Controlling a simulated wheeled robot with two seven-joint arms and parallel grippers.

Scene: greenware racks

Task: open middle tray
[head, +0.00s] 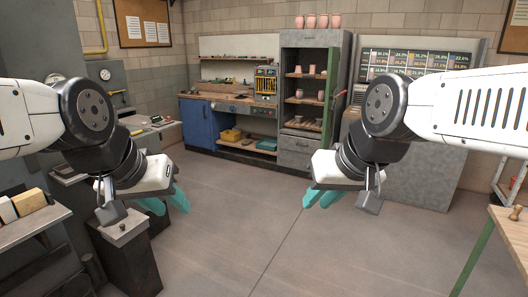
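A tall grey shelf cabinet (315,40) stands at the back wall, with wooden shelves, a green upright panel (330,95) at its right side and grey drawer fronts (295,143) below. The drawer fronts look shut. I cannot tell which part is the middle tray. My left gripper (172,207) hangs at left centre with its teal fingers apart and empty. My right gripper (316,204) hangs right of centre, its teal fingers also apart and empty. Both are well in front of the cabinet and touch nothing.
Pink pots (310,21) stand on top of the cabinet. A blue-fronted workbench (197,122) is to its left. A metal pedestal (128,262) stands below my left arm. A wooden table (512,232) is at the right edge. The floor (260,225) between is clear.

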